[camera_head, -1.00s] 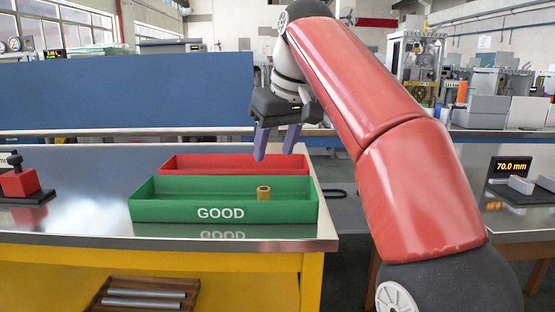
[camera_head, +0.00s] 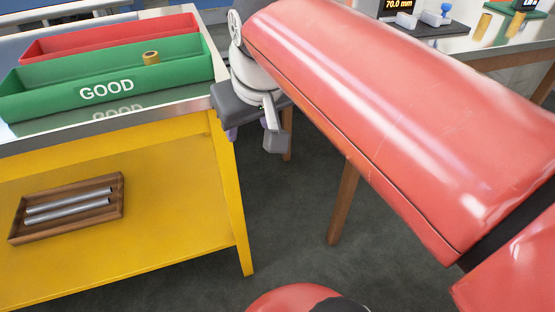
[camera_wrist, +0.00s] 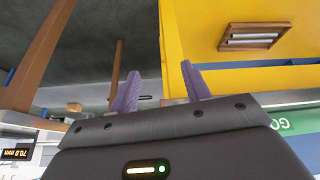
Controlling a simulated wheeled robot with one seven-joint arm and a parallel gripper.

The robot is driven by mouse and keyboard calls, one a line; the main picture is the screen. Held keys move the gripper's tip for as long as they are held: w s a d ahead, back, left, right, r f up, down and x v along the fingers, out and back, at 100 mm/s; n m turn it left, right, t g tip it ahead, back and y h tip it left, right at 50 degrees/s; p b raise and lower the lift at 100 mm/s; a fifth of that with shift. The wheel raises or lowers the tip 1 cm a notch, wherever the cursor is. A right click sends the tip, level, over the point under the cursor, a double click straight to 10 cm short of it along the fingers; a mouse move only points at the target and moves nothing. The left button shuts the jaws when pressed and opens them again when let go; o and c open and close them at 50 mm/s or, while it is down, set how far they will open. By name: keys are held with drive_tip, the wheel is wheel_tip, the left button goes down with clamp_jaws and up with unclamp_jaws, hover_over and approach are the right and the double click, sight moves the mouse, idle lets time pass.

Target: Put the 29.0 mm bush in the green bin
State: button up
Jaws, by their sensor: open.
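The green bin (camera_head: 112,91), marked GOOD, stands on the steel-topped table at the left of the head view. A brass-coloured bush (camera_head: 151,57) is inside the bin, near its right part; no size can be read on it. A corner of the bin shows in the wrist view (camera_wrist: 297,122). My gripper (camera_wrist: 160,84) is open, with nothing between its two purple fingers. In the head view it is right of the table's corner, apart from the bin, its fingers mostly hidden.
A red bin (camera_head: 110,36) stands behind the green one. A wooden tray (camera_head: 67,207) with metal rods lies on the yellow lower shelf. Another table at upper right holds a 70.0 mm display (camera_head: 399,4) and a brass-coloured cylinder (camera_head: 483,25). Open floor lies between the tables.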

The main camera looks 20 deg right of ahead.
drive_tip(key=s+d+f+m, duration=0.1)
drive_tip(key=s+d+f, duration=0.2)
drive_tip(key=s+f, duration=0.4)
wheel_tip(320, 180, down, 4)
drive_tip(key=shift+s+f+m, duration=0.25)
drive_tip(key=shift+s+m, duration=0.05)
idle(0.6)
